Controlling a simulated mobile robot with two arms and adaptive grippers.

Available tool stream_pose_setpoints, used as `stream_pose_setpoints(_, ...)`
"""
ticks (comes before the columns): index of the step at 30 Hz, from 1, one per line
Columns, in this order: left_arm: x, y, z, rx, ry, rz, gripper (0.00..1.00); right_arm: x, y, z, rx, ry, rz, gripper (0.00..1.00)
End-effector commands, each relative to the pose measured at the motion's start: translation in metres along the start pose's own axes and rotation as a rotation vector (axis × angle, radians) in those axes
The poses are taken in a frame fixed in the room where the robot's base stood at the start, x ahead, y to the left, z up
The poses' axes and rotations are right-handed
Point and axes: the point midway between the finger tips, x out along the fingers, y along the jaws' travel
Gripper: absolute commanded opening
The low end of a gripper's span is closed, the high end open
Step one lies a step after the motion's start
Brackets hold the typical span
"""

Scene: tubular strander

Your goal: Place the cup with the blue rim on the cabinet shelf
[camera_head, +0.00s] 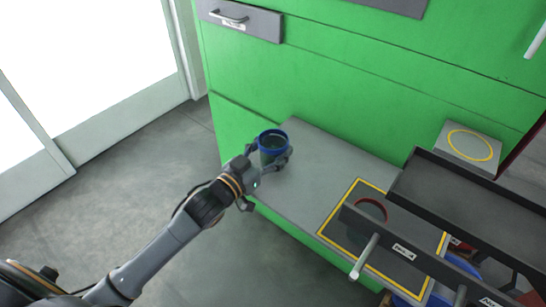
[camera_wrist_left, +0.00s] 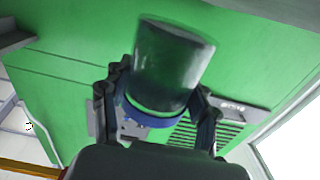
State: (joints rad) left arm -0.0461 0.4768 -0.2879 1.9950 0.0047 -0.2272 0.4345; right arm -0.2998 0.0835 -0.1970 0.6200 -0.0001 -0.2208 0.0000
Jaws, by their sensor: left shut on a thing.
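The cup with the blue rim (camera_head: 271,147) is dark and see-through, and its rim faces up in the head view. My left gripper (camera_head: 268,160) is shut around its side and holds it at the left end of the grey shelf (camera_head: 320,165) of the green cabinet (camera_head: 330,90). I cannot tell whether the cup's base touches the shelf. In the left wrist view the cup (camera_wrist_left: 172,65) sits between the two fingers (camera_wrist_left: 160,105), with its blue rim near the palm side. My right gripper does not show.
A dark cup with a red rim (camera_head: 371,208) stands right of the shelf's middle, at a yellow-outlined square. A dark labelled rack (camera_head: 470,200) covers the right side. A grey block with a yellow ring (camera_head: 470,144) stands behind it. The shelf's middle is clear.

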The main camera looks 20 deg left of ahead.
Motion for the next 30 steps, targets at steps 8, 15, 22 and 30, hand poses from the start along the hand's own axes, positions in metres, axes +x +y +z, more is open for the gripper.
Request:
stream_pose_setpoints(8,0.001,0.001,0.032,-0.002,0.001,0.002,0.18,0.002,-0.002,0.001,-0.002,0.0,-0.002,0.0)
stream_pose_setpoints(15,0.001,0.001,0.032,-0.001,0.001,0.002,0.18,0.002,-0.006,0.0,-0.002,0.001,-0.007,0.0)
stream_pose_setpoints(22,0.001,0.001,0.036,-0.001,-0.003,0.001,0.82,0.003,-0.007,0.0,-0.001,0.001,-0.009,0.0)
stream_pose_setpoints(30,0.001,0.001,0.036,-0.001,-0.002,0.001,0.82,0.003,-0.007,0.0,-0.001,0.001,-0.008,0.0)
